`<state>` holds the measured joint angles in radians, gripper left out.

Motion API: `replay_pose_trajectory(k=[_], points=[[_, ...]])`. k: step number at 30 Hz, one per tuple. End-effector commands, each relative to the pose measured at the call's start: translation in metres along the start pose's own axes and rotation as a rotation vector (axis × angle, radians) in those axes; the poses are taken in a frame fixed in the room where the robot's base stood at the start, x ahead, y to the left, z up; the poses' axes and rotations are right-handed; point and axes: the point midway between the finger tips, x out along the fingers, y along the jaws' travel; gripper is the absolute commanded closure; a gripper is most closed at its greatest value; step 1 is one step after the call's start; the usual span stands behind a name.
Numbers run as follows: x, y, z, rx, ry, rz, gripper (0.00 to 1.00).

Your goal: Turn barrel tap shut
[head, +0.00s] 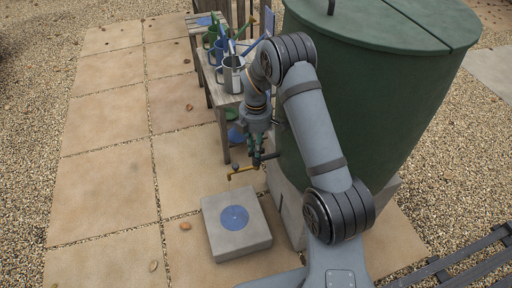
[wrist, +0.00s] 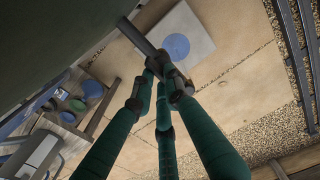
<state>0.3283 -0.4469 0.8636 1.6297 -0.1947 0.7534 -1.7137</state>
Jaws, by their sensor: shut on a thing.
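The dark green barrel (head: 375,105) stands at the right in the head view, and its side fills the upper left of the wrist view (wrist: 60,30). The brass tap (head: 243,171) sticks out low from its left side. A dark bar at the tap, seemingly its handle (wrist: 142,42), runs from the barrel to my fingertips in the wrist view. My gripper (head: 257,158) points down at the tap. Its green fingers (wrist: 168,82) are shut on the end of the dark bar and hide part of it. The handle's exact angle is hard to tell.
A concrete block (head: 215,240) with a blue disc (head: 235,218) sits on the paving below the tap. A wooden bench (head: 222,97) with several watering cans, one metal (head: 232,75), stands behind my gripper. Paving at left is clear.

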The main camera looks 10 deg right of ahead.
Motion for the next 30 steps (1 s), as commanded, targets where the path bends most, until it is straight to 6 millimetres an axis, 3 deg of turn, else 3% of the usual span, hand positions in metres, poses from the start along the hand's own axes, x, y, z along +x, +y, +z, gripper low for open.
replay_pose_trajectory(k=[14,30], points=[[-0.0003,0.0002,0.0024,0.147,-0.001,0.001,1.00],[0.0005,-0.0012,0.0047,0.643,-0.002,0.000,1.00]])
